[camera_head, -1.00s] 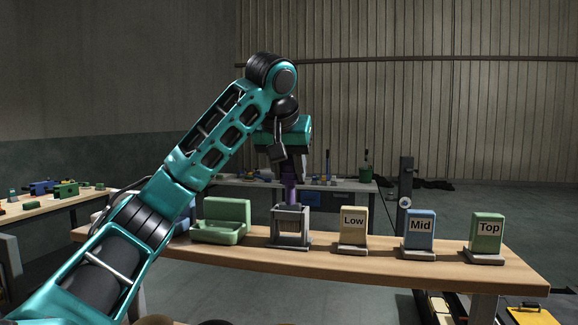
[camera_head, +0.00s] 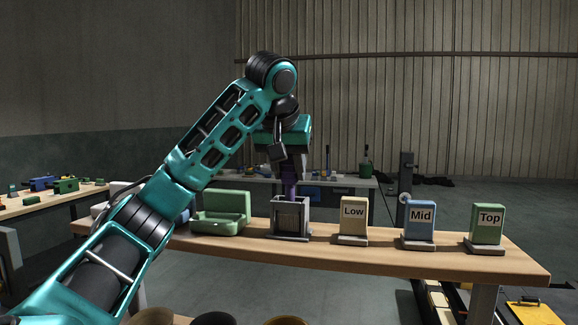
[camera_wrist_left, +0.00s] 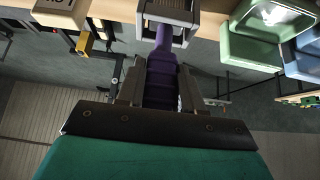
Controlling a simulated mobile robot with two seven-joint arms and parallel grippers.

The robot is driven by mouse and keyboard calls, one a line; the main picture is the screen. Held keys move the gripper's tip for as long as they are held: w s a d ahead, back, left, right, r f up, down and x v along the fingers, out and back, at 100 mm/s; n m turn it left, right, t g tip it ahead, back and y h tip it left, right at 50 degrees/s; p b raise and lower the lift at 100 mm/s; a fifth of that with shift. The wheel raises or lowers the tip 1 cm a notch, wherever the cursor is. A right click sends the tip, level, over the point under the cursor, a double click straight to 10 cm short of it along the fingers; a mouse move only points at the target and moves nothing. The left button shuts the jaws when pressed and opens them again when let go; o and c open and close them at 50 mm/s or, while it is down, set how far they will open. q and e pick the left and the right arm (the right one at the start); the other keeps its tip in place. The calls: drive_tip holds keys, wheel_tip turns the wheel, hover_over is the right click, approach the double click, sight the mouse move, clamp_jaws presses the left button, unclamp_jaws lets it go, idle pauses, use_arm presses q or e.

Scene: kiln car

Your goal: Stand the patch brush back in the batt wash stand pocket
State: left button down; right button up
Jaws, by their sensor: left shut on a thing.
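The patch brush has a purple handle, seen in the head view (camera_head: 290,186) and in the left wrist view (camera_wrist_left: 164,50). It is held upright, business end down. My left gripper (camera_head: 290,168) is shut on the handle above the batt wash stand; its fingers also show in the left wrist view (camera_wrist_left: 160,88). The batt wash stand (camera_head: 290,218) is a grey, open-topped frame on the bench, also at the top of the left wrist view (camera_wrist_left: 168,10). The brush's lower end meets the stand's top; how deep it sits is hidden. My right gripper is not in view.
An open green case (camera_head: 220,213) stands left of the stand. Signs marked Low (camera_head: 353,218), Mid (camera_head: 420,222) and Top (camera_head: 487,224) stand to its right. The wooden bench (camera_head: 370,256) is clear along its front. Several round things show at the bottom edge.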

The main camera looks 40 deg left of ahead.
use_arm(q)
drive_tip(key=shift+f, duration=0.25)
drive_tip(key=c, duration=0.6)
unclamp_jaws()
drive_tip(key=shift+c, duration=0.2)
drive_tip(key=shift+p+v, duration=1.55)
drive_tip(key=shift+p, duration=0.1)
drive_tip(key=shift+p+v, duration=1.05)
drive_tip(key=shift+v, duration=1.45)
